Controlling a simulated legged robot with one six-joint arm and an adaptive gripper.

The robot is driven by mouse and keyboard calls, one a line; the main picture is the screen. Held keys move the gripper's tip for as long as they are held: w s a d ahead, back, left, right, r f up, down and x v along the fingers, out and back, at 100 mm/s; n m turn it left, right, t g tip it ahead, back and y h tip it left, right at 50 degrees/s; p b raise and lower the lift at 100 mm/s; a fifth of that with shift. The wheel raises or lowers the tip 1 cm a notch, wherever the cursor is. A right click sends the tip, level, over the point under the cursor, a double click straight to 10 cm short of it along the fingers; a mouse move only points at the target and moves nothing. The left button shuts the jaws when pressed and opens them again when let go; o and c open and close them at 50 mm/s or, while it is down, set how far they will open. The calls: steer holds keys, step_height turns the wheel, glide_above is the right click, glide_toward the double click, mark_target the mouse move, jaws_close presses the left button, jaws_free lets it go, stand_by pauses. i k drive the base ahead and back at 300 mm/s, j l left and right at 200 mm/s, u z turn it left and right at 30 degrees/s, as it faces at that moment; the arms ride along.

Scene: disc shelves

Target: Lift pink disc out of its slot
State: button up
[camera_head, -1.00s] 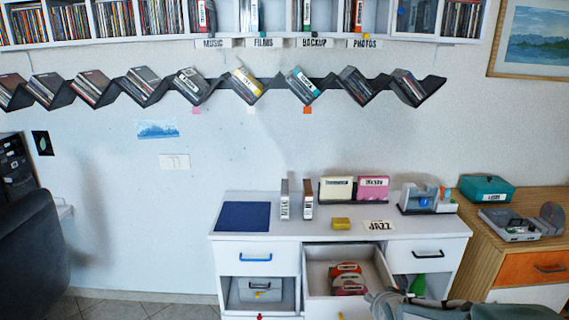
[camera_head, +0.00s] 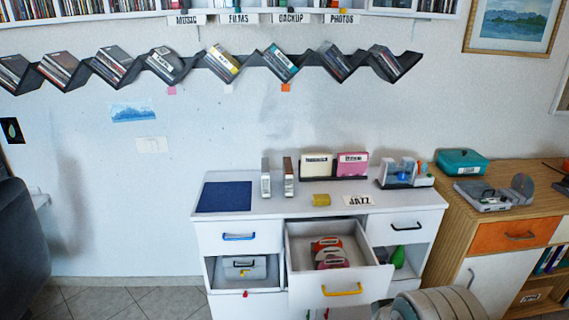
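The open middle drawer (camera_head: 297,251) of the white desk holds discs. A pink disc (camera_head: 332,262) with a pale label shows inside it, behind a red-orange disc or sleeve (camera_head: 326,243) close by; how they overlap, and any slot, are too small to tell. A pink labelled box (camera_head: 352,165) stands upright on the desk, beside a cream labelled box (camera_head: 316,165). A rounded grey part of my own arm shows at the bottom right. My gripper's fingers are not visible.
The desk top (camera_head: 270,205) holds a blue mat (camera_head: 224,196), two upright cases, a yellow block (camera_head: 321,200) and a JAZZ label (camera_head: 359,201). A wooden cabinet (camera_head: 445,215) stands at the right. A black chair (camera_head: 25,250) is at the left. Floor tiles between are clear.

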mark_target(332, 262)
steer(key=i+j+z, duration=0.15)
steer(key=i, duration=0.25)
steer(key=i+z, duration=0.2)
steer(key=i, duration=0.2)
steer(key=i+j+z, duration=0.15)
steer(key=i, duration=0.25)
steer(key=j, duration=0.1)
